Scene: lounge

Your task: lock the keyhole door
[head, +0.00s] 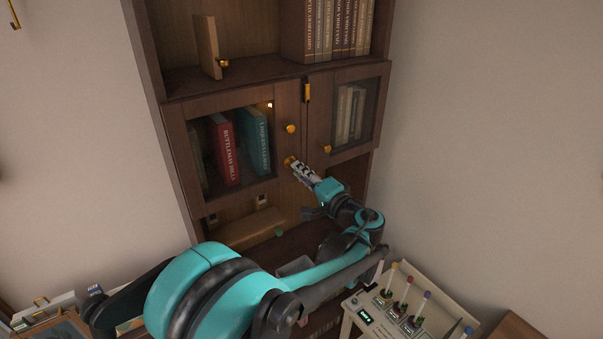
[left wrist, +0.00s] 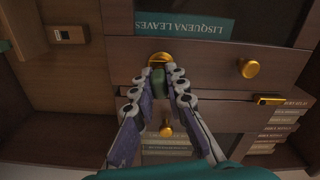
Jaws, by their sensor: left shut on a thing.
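The glass-fronted left cabinet door (head: 240,150) looks closed, in line with the right door. Its gold keyhole plate (head: 290,161) is near the door's edge, below a gold knob (head: 291,128). My left gripper (head: 300,170) is at the keyhole, shut on a small green key (left wrist: 158,83). In the left wrist view the key lies between the fingertips, directly in front of the gold keyhole plate (left wrist: 160,58). The fingers hide part of the key, and I cannot tell how deep it sits. My right gripper is not in view.
The right door (head: 345,110) has a gold knob (head: 327,149); a gold latch (head: 307,92) sits between the doors. Books (head: 223,150) stand behind the left glass.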

